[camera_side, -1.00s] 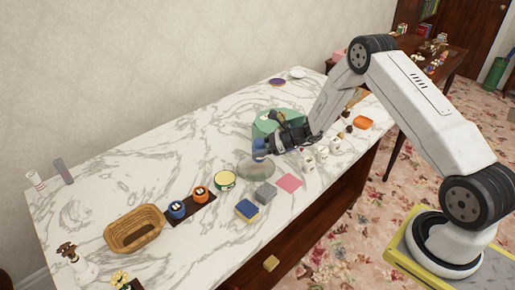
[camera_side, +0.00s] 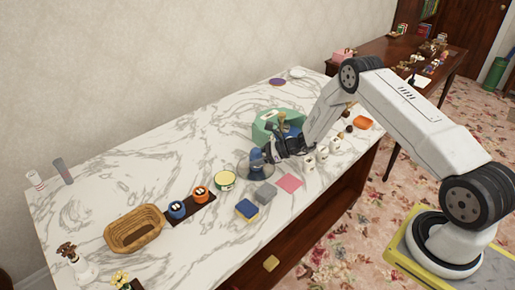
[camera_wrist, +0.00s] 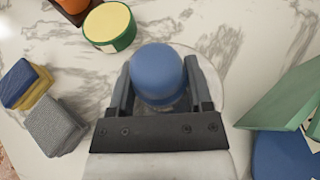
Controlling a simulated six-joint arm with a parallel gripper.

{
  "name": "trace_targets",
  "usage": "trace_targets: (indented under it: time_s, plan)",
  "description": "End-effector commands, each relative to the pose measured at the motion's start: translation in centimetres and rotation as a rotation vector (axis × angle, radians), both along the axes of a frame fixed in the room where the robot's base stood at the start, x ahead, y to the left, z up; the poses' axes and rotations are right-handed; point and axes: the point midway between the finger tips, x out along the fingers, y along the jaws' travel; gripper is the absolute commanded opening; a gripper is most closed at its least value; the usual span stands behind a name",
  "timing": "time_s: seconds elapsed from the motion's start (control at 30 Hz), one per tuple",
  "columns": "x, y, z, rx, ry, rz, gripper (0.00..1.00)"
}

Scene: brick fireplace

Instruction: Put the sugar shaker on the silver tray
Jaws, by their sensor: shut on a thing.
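The sugar shaker, with a rounded blue top, shows in the side view (camera_side: 257,155) and in the wrist view (camera_wrist: 157,73). My gripper (camera_side: 264,156) is shut on it, with one finger on each side in the wrist view (camera_wrist: 157,85). The silver tray (camera_side: 244,171) is a round grey disc on the marble table. The shaker looks upright over the tray, whose rim shows around it in the wrist view (camera_wrist: 214,80). I cannot tell whether its base touches the tray; the lower part is hidden.
A green and cream round tin (camera_side: 225,180) stands left of the tray. A grey block (camera_side: 265,194), a blue and yellow sponge (camera_side: 247,210) and a pink square (camera_side: 290,183) lie in front. A green box-like thing (camera_side: 268,122) stands behind. White dice-like pieces (camera_side: 322,153) sit to the right.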

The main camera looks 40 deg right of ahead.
Motion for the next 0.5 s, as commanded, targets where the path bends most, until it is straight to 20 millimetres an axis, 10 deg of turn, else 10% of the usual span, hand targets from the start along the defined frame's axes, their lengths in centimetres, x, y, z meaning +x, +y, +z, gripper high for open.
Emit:
trace_targets:
  time_s: [0.4, 0.43, 0.5]
  plan:
    - [0.05, -0.02, -0.28, 0.0, -0.001, 0.0, 0.0]
    - [0.04, -0.02, -0.33, 0.0, -0.001, 0.0, 0.68]
    - [0.04, -0.02, -0.3, 0.0, -0.001, 0.0, 0.9]
